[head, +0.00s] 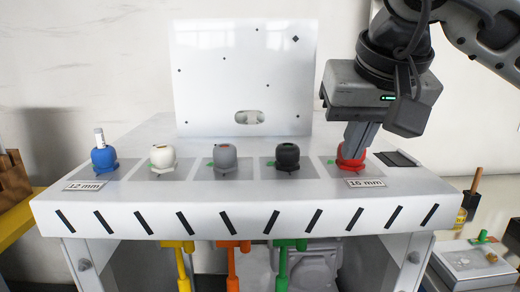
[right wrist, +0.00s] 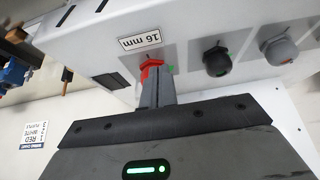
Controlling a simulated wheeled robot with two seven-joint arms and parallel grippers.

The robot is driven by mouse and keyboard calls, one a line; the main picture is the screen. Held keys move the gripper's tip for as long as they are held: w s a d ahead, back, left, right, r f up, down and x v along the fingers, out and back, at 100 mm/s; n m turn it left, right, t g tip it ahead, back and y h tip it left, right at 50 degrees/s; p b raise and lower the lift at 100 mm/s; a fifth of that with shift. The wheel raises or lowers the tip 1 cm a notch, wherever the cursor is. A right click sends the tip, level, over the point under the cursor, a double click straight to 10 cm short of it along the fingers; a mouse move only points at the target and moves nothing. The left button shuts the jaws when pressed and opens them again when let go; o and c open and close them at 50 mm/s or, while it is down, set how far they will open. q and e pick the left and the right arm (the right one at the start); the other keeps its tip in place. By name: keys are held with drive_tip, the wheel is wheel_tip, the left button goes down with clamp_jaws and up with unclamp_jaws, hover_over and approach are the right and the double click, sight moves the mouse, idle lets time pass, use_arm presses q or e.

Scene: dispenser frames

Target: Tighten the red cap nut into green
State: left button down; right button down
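The red cap nut (head: 350,164) sits at the right end of the row on the white bench, behind the 16 mm label. My right gripper (head: 359,143) points down onto it from above, its fingertips at the nut and hiding much of its top. The fingers look close together and closed on the nut; the exact contact is hidden. In the right wrist view, red (right wrist: 150,67) shows at the fingertips (right wrist: 156,80). My left gripper is not in view.
Black (head: 287,156), grey (head: 225,158), white (head: 162,158) and blue (head: 103,160) nuts stand to the left, several with small green marks beside them. A white upright panel (head: 243,75) stands behind. A side table (head: 474,262) with small items is at the right.

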drive_tip(key=shift+a, duration=0.1)
idle(0.3)
drive_tip(key=shift+s, duration=0.3)
drive_tip(key=shift+r, duration=0.1)
wheel_tip(320, 180, up, 6)
drive_tip(key=p, duration=0.5)
